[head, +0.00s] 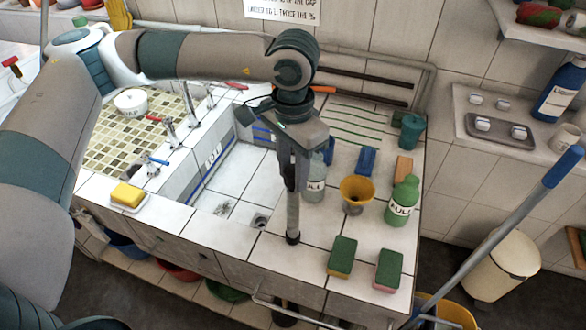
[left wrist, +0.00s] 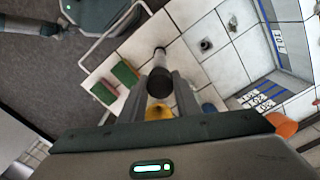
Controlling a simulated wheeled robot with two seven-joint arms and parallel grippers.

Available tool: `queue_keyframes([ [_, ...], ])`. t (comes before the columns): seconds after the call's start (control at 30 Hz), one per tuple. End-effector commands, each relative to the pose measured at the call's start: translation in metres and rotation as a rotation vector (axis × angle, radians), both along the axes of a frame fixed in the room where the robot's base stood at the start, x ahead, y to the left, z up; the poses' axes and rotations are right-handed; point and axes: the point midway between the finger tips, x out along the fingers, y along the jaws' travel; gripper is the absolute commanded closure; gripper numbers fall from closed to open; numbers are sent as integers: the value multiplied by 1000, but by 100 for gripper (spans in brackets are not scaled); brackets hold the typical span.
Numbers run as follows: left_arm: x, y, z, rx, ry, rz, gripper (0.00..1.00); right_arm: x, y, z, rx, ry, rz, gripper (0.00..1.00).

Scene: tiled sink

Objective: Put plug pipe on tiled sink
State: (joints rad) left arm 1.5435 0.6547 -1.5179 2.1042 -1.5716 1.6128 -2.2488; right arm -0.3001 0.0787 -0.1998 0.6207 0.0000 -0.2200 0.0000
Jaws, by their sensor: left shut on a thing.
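The plug pipe (head: 292,215), a grey upright tube with a dark lower end, is gripped by my left gripper (head: 291,184). The pipe also shows in the left wrist view (left wrist: 160,62) between the two fingers of my left gripper (left wrist: 160,88). The pipe's dark end appears over or on the white tiled counter, right of the basin; I cannot tell whether it touches. The tiled sink (head: 205,225) has a recessed basin with a round drain hole (head: 260,220), left of the pipe. The drain hole (left wrist: 206,44) is uncovered in the wrist view. My right gripper is not in view.
An orange funnel (head: 356,190), a green bottle (head: 403,201) and a clear bottle (head: 314,184) stand close right of the pipe. Two sponges (head: 341,257) (head: 387,270) lie near the front right. A yellow sponge (head: 127,195) lies at left. The basin floor is mostly clear.

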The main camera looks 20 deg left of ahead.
Motion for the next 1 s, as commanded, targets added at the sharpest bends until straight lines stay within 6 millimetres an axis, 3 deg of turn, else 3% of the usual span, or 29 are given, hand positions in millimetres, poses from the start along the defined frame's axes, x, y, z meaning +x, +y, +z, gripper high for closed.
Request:
queue_keyframes([
  [0.13,0,0,-3,-1,-1,0,100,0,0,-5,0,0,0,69],
  [0.17,0,0,-2,0,0,0,64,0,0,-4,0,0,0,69],
  [0.2,0,0,-2,0,0,0,54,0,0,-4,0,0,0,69],
  [0.23,0,0,-2,0,0,0,52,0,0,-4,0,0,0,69],
  [0.77,1,0,3,-1,-2,0,52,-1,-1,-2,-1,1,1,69],
  [1.0,1,-1,36,-1,-4,0,52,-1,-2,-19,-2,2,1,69],
])
